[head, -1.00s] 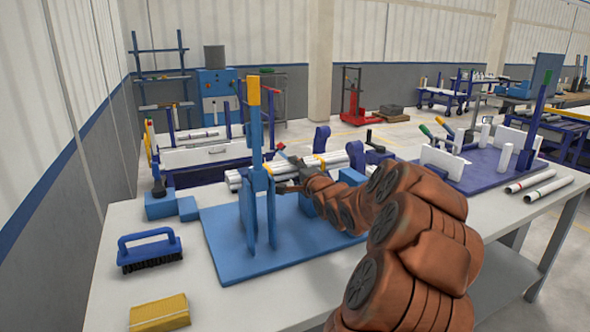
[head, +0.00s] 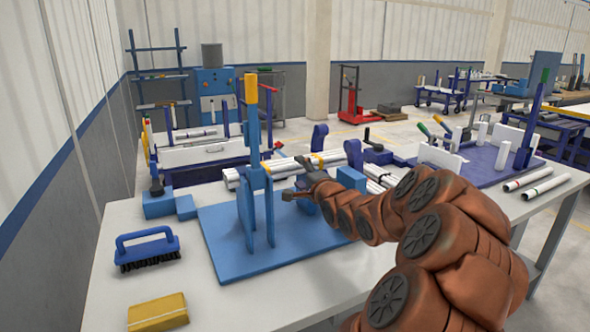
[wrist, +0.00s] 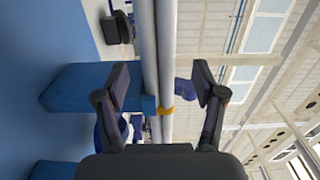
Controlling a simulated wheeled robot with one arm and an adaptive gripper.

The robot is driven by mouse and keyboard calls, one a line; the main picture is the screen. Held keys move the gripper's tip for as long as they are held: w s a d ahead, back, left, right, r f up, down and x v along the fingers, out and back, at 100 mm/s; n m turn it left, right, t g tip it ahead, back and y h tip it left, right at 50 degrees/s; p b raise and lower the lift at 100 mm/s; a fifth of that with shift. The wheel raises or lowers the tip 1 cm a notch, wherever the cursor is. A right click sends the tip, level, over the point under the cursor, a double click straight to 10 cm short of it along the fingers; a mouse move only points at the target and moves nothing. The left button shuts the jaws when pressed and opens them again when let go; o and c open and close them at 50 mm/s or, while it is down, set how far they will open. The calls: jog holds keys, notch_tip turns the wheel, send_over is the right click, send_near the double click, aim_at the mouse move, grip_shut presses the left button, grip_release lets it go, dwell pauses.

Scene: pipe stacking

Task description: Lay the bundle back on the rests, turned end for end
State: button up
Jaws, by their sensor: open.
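The bundle of white pipes (head: 248,175) lies roughly level across blue supports behind the blue stand, with a yellow band (head: 318,160) toward its right. In the wrist view the bundle (wrist: 156,45) runs up the picture, with the yellow band (wrist: 166,110) on it. My gripper (head: 297,186) is open, at the near side of the bundle. In the wrist view its fingers (wrist: 160,85) stand to either side of the pipes; whether they touch cannot be told. The stand and my arm hide parts of the bundle and supports.
A tall blue stand (head: 252,125) with a yellow tip rises from a blue plate (head: 225,262), close left of my gripper. A brush (head: 148,250) and yellow sponge (head: 158,311) lie front left. Loose pipes (head: 535,184) and a purple fixture (head: 480,172) are at right.

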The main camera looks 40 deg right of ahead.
jog(key=v, duration=0.6)
jog(key=shift+s+a, duration=0.2)
jog(key=shift+s, duration=0.15)
